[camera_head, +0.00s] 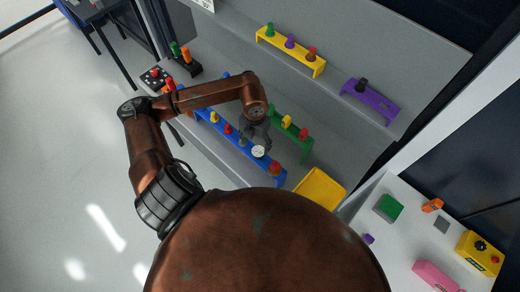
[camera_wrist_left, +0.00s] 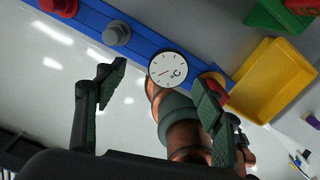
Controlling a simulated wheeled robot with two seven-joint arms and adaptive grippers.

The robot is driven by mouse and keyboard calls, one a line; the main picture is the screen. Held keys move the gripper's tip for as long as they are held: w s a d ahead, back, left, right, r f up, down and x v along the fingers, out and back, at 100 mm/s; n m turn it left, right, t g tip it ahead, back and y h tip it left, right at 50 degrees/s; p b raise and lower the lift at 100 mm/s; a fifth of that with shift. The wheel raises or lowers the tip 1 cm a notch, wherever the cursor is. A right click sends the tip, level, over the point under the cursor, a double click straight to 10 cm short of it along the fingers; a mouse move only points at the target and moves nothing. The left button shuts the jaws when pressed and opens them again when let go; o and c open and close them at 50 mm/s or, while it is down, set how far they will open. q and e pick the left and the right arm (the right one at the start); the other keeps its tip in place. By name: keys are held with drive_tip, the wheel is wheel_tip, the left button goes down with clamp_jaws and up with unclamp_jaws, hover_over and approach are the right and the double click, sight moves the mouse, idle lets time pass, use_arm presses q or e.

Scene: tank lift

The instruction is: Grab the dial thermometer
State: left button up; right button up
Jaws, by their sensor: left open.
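The dial thermometer has a round white face with a dark rim and a °C mark. It shows in the wrist view (camera_wrist_left: 167,69) and as a small white disc in the head view (camera_head: 258,152). It sits on the blue rack (camera_head: 264,172), whose edge also shows in the wrist view (camera_wrist_left: 141,48). My left gripper (camera_head: 257,140) is open and empty, with its fingertips close to the thermometer in the head view. In the wrist view the open fingers (camera_wrist_left: 158,84) appear on either side of the dial, with a gap to each. My right gripper is in neither view.
A grey knob (camera_wrist_left: 117,33) and a red knob (camera_head: 276,168) stand on the same rack. A green rack (camera_head: 293,138) stands behind it, and a yellow tray (camera_head: 320,188) lies to the right. Yellow (camera_head: 290,56) and purple (camera_head: 371,102) racks are farther back.

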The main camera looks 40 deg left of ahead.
sight(258, 151)
use_arm(q)
drive_tip(key=f, duration=0.1)
drive_tip(key=d+f+p, duration=0.1)
drive_tip(key=f, duration=0.1)
drive_tip(key=shift+d+p, duration=0.2)
drive_tip(key=shift+p, duration=0.1)
wheel_tip(258, 151, down, 3)
drive_tip(key=shift+r, duration=0.2)
drive_tip(key=shift+a, duration=0.1)
drive_tip(key=c, duration=1.3)
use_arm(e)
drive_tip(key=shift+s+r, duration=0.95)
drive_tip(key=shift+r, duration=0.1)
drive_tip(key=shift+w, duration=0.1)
